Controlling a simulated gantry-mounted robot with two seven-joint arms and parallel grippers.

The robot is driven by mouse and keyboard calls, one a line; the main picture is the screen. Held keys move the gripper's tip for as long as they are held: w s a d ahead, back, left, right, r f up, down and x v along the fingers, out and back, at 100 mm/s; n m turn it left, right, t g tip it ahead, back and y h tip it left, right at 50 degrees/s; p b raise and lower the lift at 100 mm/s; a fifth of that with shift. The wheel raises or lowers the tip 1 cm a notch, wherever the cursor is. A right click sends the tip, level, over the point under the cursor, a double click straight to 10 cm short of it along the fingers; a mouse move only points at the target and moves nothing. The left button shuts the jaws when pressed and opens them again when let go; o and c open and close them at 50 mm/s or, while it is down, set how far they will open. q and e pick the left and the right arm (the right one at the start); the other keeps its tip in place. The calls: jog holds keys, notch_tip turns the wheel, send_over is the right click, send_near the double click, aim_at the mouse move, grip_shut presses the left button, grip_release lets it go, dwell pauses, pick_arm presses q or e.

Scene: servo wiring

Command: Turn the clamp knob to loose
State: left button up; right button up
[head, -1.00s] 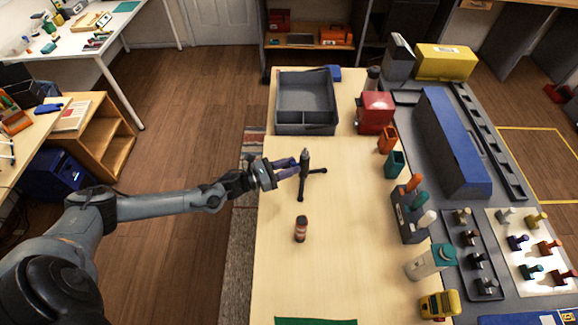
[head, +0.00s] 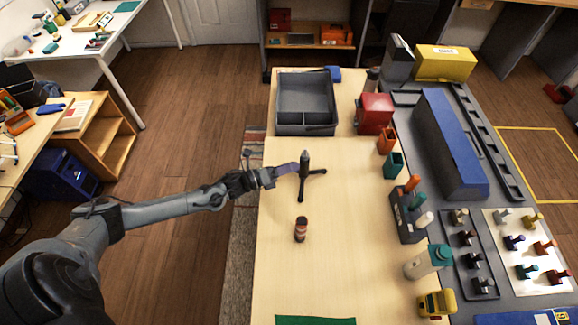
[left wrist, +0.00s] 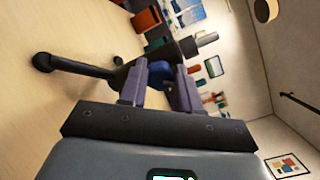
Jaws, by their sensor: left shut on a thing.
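A small black clamp stand (head: 304,165) with splayed legs and an upright post stands on the light wooden table. In the left wrist view its leg (left wrist: 75,66) and grey post top (left wrist: 204,39) show beyond the fingers. My left gripper (head: 296,167) reaches it from the left, with purple fingers at the post's side. In the left wrist view the fingers (left wrist: 162,88) are a little apart, shut on the clamp knob at the post. The knob itself is mostly hidden by the fingers, so its setting cannot be read. My right gripper is not in view.
A brown bottle (head: 301,229) stands in front of the stand. A grey divided tray (head: 306,131) lies behind it. A red box (head: 374,112), orange and teal cups and a tool holder (head: 407,219) line the right side. The table around the stand is clear.

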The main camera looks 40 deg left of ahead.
pick_arm(q)
jog(key=shift+f+n+p, duration=0.1)
jog(key=shift+n+p, duration=0.5)
jog(key=shift+n, duration=3.1)
jog(key=o, duration=1.1)
jog(key=shift+s+a, duration=0.1)
jog(key=v, duration=1)
jog(key=shift+s+a, duration=0.2)
jog(key=shift+s, duration=0.05)
jog(key=shift+d+n, duration=0.1)
jog(key=shift+n, duration=0.2)
